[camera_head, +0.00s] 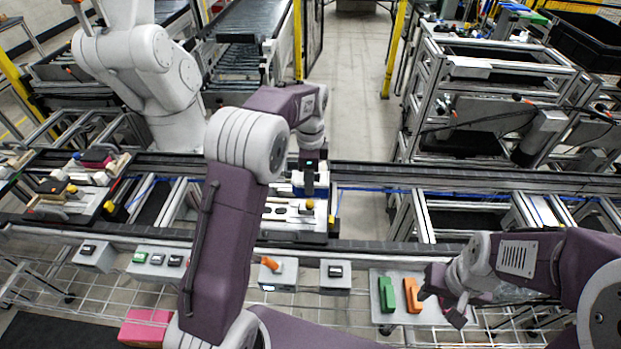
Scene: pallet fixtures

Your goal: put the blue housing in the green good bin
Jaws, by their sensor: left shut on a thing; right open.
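My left gripper (309,188) points down over the pallet fixture (285,226) on the conveyor, shut on the blue housing (298,190). Only small blue parts of the housing show beside the dark fingers; the rest is hidden. I cannot tell whether it still touches the fixture. The green bin (386,295) lies on a light grey tray at the front right, left of an orange bin (412,295). My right gripper (441,305) is open and empty, just right of the orange bin.
Another loaded pallet (75,190) stands on the conveyor at the left. A pink box (145,326) is at the lower left. A white robot arm (150,70) stands behind the conveyor.

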